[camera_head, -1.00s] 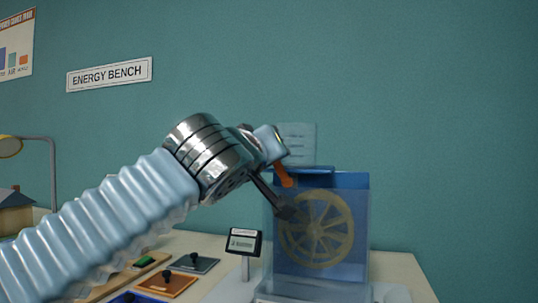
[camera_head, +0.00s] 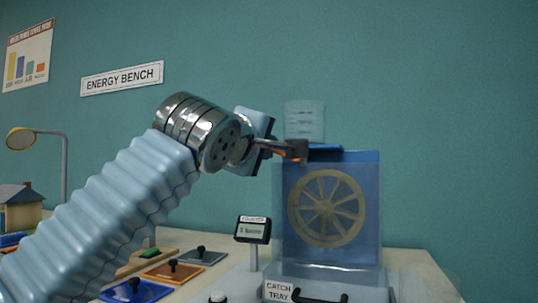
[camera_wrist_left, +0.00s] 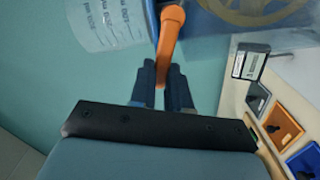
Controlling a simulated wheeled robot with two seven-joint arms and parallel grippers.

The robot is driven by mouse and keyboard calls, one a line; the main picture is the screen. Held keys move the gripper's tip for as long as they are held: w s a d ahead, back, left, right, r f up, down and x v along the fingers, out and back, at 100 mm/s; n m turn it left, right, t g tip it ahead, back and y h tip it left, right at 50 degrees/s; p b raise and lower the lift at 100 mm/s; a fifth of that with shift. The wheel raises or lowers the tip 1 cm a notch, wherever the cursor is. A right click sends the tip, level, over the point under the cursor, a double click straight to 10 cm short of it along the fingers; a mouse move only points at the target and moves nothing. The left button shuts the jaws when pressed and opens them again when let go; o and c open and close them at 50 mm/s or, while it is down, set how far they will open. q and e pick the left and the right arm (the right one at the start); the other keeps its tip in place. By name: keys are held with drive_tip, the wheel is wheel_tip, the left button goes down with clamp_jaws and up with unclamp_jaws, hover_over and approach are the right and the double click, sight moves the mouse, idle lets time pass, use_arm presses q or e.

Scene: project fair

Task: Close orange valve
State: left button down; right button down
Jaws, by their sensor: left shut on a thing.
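The orange valve (camera_wrist_left: 170,38) has a lever handle, which runs between my left gripper's dark fingers in the left wrist view. My left gripper (camera_wrist_left: 163,85) is shut on this lever. In the head view the same gripper (camera_head: 298,151) is at the upper left edge of the clear blue tank (camera_head: 330,245), with its fingers pointing right and roughly level. Only a little orange of the valve (camera_head: 290,154) shows there; the fingers hide most of it. A tan spoked wheel (camera_head: 327,208) sits in the tank below. My right gripper is not in view.
A small counter display (camera_head: 252,230) stands left of the tank. The catch tray label (camera_head: 278,291) is in front. Blue, orange and grey plates with black knobs lie on the bench at left.

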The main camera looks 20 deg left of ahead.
use_arm(q)
drive_tip(key=shift+a+f+n+b, duration=0.1)
drive_tip(key=shift+f+n+b, duration=0.55)
drive_tip(key=shift+n, duration=0.35)
drive_tip(key=shift+a+f+n+b, duration=0.1)
drive_tip(key=shift+f+n+b, duration=0.3)
drive_tip(key=shift+n+b, duration=0.45)
drive_tip(key=shift+n, duration=0.25)
drive_tip(key=c, duration=1.1)
unclamp_jaws()
drive_tip(key=s, duration=0.4)
drive_tip(key=s+b, duration=0.1)
drive_tip(key=s, duration=0.8)
drive_tip(key=shift+s+a+b, duration=0.25)
drive_tip(key=shift+s+b, duration=0.1)
drive_tip(key=shift+s, duration=0.05)
